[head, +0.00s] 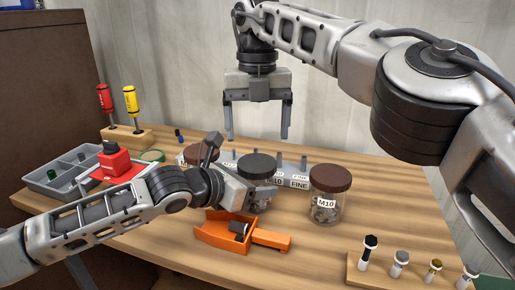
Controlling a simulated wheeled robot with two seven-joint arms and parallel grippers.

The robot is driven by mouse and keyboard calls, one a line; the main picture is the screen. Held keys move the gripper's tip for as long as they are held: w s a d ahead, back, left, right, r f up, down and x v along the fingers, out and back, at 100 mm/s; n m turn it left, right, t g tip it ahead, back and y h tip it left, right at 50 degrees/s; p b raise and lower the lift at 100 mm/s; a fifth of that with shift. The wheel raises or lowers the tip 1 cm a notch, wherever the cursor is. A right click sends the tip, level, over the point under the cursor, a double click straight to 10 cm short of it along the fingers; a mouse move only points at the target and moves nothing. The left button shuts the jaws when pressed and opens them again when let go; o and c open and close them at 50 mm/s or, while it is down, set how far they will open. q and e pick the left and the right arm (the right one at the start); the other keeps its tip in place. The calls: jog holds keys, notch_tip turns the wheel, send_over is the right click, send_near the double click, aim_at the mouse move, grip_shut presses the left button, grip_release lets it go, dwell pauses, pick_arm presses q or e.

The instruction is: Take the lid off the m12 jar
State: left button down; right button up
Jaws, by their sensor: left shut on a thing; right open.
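A clear jar with a black lid (256,166) stands upright mid-table. My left gripper (256,191) is shut on the body of this jar, below its lid, and hides most of its front. I cannot read its label, so I cannot confirm that it is the M12 jar. The lid sits on the jar. My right gripper (257,136) is open and empty, pointing down above and behind the black lid. A jar with a brown lid (330,179), labelled M10, stands to the right. Another brown-lidded jar (198,154) stands behind my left wrist, partly hidden.
An orange scoop (222,232) lies in front of the held jar. A wooden rack with bolts (400,262) is at front right. A grey divided tray (62,175), a red stamp-like object (115,163) and two screwdrivers (131,101) are at left. A grey labelled rack (298,182) stands behind.

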aim_at(259, 162)
notch_tip(259, 162, down, 7)
jog(key=shift+r, duration=0.2)
jog(key=c, duration=0.8)
pick_arm(q)
jog(key=shift+a, duration=0.1)
pick_arm(e)
jog(key=shift+d+n, duration=0.15)
jog(key=shift+n, duration=1.15)
jog(key=shift+c, duration=0.3)
jog(key=shift+w+r, duration=0.1)
jog(key=shift+o, duration=0.2)
jog(key=shift+r, duration=1)
